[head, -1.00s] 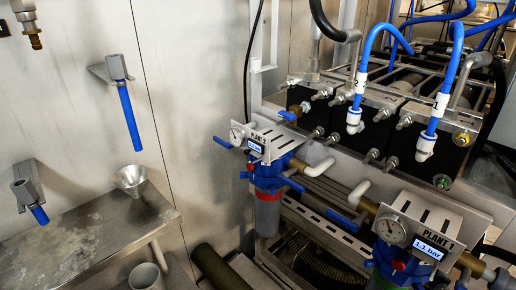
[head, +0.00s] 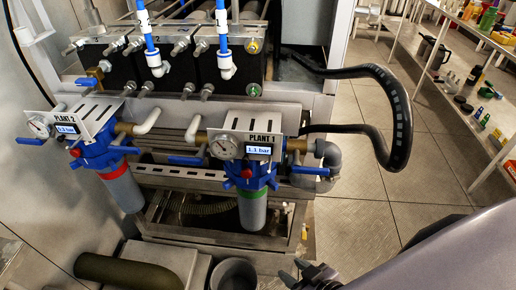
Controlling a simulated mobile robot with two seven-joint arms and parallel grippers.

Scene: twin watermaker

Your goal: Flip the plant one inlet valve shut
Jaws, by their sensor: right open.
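The Plant 1 unit (head: 252,160) stands near the middle of the head view. It has a round gauge, a display reading 1.1 bar, and a blue filter head over a grey bowl with a green ring. A blue lever handle (head: 186,161) lies roughly level on its left side. Another blue lever handle (head: 311,171) lies roughly level on its right side, by the grey elbow pipe. No label shows which one is the inlet. My right gripper (head: 308,272) is at the bottom edge, open, below and to the right of the unit and apart from it. My left gripper is out of view.
The Plant 2 unit (head: 92,140), with a red-ringed bowl, stands to the left. A black hose (head: 398,115) loops out on the right. A dark bucket (head: 233,274) sits below. Shelves with bottles (head: 480,90) stand at far right; the tiled floor between is clear.

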